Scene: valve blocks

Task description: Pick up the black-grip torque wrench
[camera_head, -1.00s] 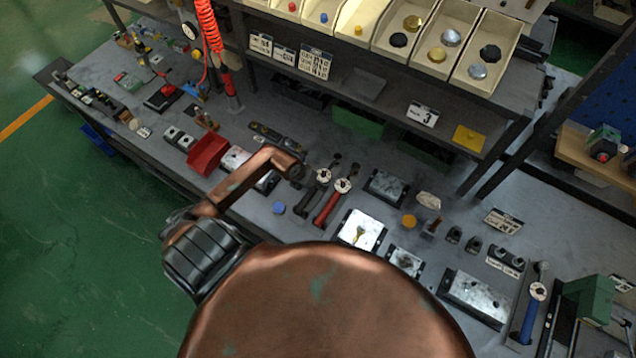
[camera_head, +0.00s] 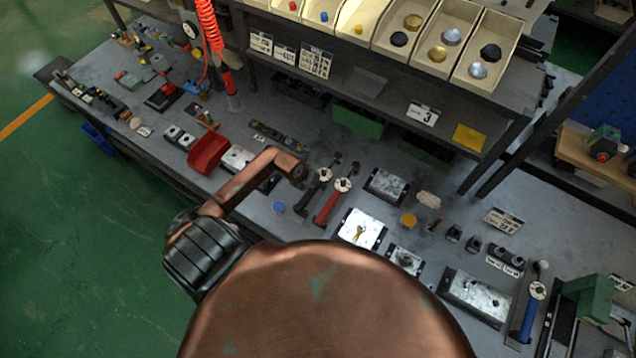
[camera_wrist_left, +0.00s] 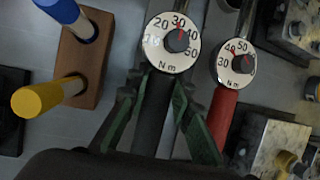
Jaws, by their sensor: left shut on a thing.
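The black-grip torque wrench (camera_wrist_left: 153,118) has a white round dial marked N m. In the wrist view the dark green-black fingers of my left gripper (camera_wrist_left: 157,102) are shut on its grip, just below the dial. In the head view this wrench (camera_head: 310,197) shows partly, beside the end of my copper arm. The fingers cannot be made out there. Whether the wrench is clear of the bench is hard to tell. The red-grip torque wrench (camera_head: 328,207) lies to its right, and also shows in the wrist view (camera_wrist_left: 221,115). My right gripper is not in view.
A wooden block (camera_wrist_left: 84,60) with blue and yellow handles stands left of the wrench in the wrist view. Metal valve plates (camera_head: 361,229) lie to the right. A red bin (camera_head: 208,154) is left, and a blue-grip wrench (camera_head: 527,318) far right. A bin shelf (camera_head: 390,85) stands behind.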

